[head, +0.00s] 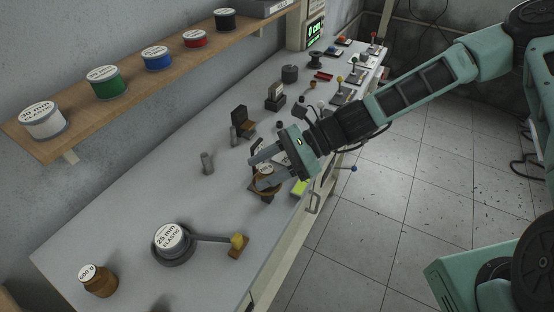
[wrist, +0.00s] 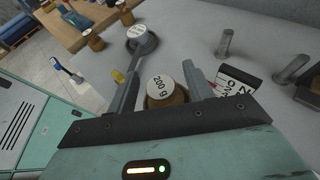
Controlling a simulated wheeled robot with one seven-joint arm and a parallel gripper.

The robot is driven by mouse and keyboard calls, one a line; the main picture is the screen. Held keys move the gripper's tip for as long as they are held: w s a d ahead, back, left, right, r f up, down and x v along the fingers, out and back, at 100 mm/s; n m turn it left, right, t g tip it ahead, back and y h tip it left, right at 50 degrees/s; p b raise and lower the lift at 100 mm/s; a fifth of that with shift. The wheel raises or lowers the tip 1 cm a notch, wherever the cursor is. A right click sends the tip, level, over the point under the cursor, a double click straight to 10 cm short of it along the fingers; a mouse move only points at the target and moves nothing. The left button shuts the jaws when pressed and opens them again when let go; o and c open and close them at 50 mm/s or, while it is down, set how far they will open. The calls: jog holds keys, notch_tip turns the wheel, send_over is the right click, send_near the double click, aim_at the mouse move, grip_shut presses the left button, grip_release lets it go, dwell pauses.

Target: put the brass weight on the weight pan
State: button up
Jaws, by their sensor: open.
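A brass weight marked 200 g (wrist: 167,92), with a white top, stands between my gripper's fingers in the wrist view. In the head view its brown body (head: 264,191) shows low at my gripper (head: 256,172), partly hidden by the fingers. My gripper (wrist: 165,66) is open, with one finger on each side of the weight; I cannot tell whether they touch it. Another brass weight marked 600 g (head: 99,284) stands at the near left of the bench. I cannot surely identify the weight pan.
A shelf (head: 72,130) with several spools overhangs the back.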

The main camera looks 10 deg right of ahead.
jog(key=b+v, duration=0.2)
jog(key=v, duration=1)
jog(key=s+a+f+n+g+h, duration=0.1)
jog(key=s+a+n+g+h, duration=0.15)
jog(key=s+n+h, duration=0.65)
jog(key=s+d+r+n+t+h, duration=0.1)
jog(key=s+r+n+t+h, duration=0.2)
jog(key=s+r+n, duration=0.3)
jog(key=shift+s+d+r+n+t+h, duration=0.35)
jog(key=shift+s+n+t, duration=0.5)
jog(key=shift+s+n, duration=2.5)
jog(key=shift+w+f+n, duration=0.1)
jog(key=shift+w+n, duration=1.05)
jog(key=shift+w, duration=0.05)
